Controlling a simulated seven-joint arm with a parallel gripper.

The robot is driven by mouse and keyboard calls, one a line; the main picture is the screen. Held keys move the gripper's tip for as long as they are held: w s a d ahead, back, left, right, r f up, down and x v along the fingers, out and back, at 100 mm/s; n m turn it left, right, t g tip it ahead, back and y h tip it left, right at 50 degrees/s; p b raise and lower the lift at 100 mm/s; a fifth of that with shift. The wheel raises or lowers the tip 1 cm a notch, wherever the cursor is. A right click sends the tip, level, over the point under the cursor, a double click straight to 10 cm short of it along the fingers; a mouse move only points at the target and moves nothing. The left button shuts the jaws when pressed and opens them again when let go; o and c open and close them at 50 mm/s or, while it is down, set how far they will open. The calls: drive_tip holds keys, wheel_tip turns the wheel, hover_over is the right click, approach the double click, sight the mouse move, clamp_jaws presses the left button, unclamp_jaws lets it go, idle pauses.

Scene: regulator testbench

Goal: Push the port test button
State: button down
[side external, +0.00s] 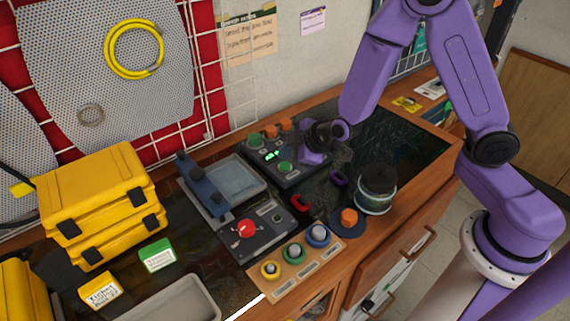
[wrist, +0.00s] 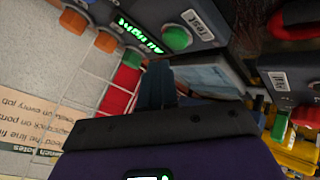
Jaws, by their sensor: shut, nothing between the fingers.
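The test box (side external: 262,162) is a dark panel with a lit green display (side external: 271,155), knobs along its back and a green button (side external: 285,167) at its front. In the wrist view, this green button (wrist: 175,37) sits beside a label reading "Test", near the glowing display (wrist: 139,36). My gripper (side external: 310,157) is shut and empty, just right of the green button and low over the box's right end. In the side view I cannot tell whether it touches the box. In the wrist view the button is uncovered, above the gripper's dark edge.
A grey tray (side external: 238,178) with a blue handle (side external: 203,186) lies left of the box. A panel with a red knob (side external: 245,229) is in front. A dark jar (side external: 377,187) and an orange knob (side external: 348,216) stand right. Yellow cases (side external: 100,200) fill the left.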

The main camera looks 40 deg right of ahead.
sight(288, 172)
drive_tip(key=shift+r, duration=2.2)
drive_tip(key=s+a+r+g+y, duration=0.1)
drive_tip(key=s+g, duration=0.1)
drive_tip(key=s, duration=0.4)
drive_tip(key=s+a+r+n+g+y, duration=0.1)
drive_tip(key=s+r+g, duration=0.1)
drive_tip(key=s, duration=0.5)
drive_tip(key=s+a+r+g+y, duration=0.1)
drive_tip(key=s+g, duration=0.2)
drive_tip(key=s, duration=0.3)
drive_tip(key=s+d+r+g+h, duration=0.1)
drive_tip(key=s+d+r+h, duration=0.2)
drive_tip(key=s+d, duration=0.7)
drive_tip(key=shift+s+d+g+h, duration=0.25)
drive_tip(key=shift+s+g+h, duration=0.15)
drive_tip(key=shift+s+h, duration=0.45)
